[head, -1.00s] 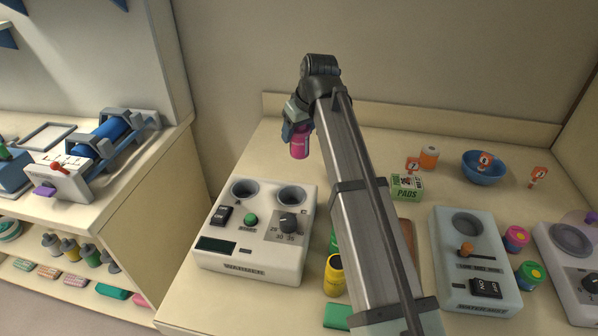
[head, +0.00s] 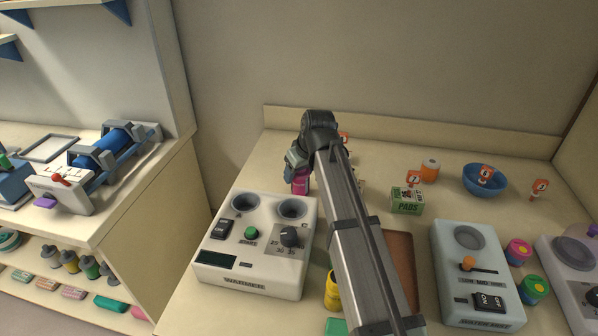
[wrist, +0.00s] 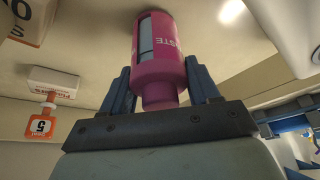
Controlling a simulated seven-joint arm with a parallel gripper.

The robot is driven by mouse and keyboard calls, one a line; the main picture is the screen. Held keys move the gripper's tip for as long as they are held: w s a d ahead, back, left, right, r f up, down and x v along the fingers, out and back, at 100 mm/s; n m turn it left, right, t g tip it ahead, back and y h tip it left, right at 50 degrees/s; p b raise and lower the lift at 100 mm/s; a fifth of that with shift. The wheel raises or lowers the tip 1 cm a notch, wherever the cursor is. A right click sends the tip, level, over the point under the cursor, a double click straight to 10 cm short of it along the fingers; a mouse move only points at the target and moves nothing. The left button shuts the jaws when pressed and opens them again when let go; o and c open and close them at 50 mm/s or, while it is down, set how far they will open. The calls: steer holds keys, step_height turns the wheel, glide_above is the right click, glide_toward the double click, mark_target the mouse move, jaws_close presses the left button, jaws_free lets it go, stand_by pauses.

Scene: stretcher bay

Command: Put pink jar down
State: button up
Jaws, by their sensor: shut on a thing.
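The pink jar (head: 300,185) is behind the white warmer (head: 250,285), near its right well. My gripper (head: 297,170) is shut on it from above and hides its upper part. In the wrist view the pink jar (wrist: 158,45) sits between the two blue fingers of my gripper (wrist: 162,82), with part of its lettering showing. Its far end is close to the beige counter (wrist: 95,50); I cannot tell whether it touches.
A blue bowl (head: 484,181), an orange roll (head: 430,170) and a green pads box (head: 406,200) stand at the back right. A light device (head: 450,270) stands on the right. In the wrist view, a white box (wrist: 55,83) and an orange tag (wrist: 40,127) are left of the jar.

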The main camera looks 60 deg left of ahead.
steer(key=o, duration=1.1)
steer(key=shift+f, duration=0.1)
steer(key=v, duration=1.2)
